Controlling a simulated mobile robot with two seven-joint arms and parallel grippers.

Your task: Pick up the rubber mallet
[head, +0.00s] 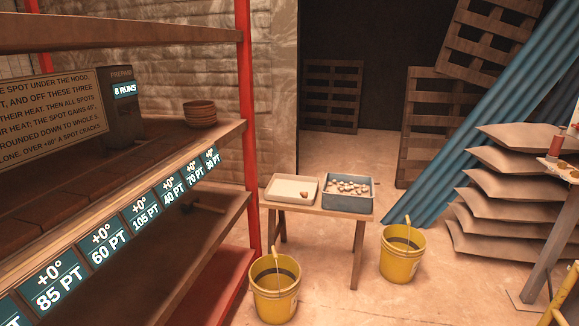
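No other mallet shows clearly. Neither of my grippers is in view.
The rack has a red post (248,120) and a stack of brown bowls (201,114) on its upper shelf. A small wooden table (338,206) holds a white tray (292,189) and a blue bin (347,192). Yellow buckets (276,291) (403,254) stand on the floor. Sacks (500,208) are piled right.

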